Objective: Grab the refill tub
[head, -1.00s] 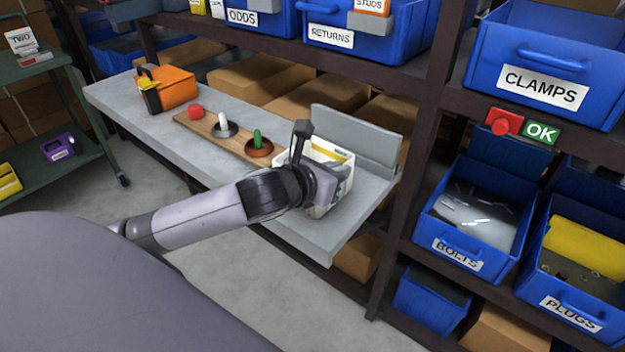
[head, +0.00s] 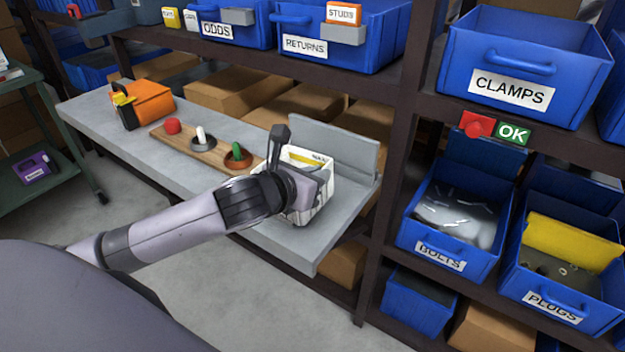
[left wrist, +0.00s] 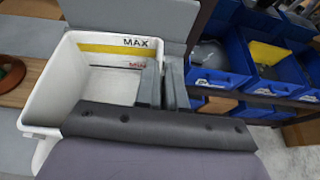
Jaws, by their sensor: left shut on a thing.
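The refill tub is a white open-topped tub (head: 322,207) with a yellow band and the word MAX inside. It is at the right end of the grey shelf, partly hidden by my gripper and wrist. In the left wrist view the tub (left wrist: 60,85) shows from above and looks empty, with a red mark low on its inner wall. I cannot tell whether the tub is lifted. My right gripper is not in view.
A wooden board (head: 180,146) with red, white and green knobs lies left of the tub. An orange box (head: 150,102) is further left. A raised grey panel (head: 340,150) stands behind the tub. Blue bins (head: 455,225) and a dark upright (head: 397,150) are at right.

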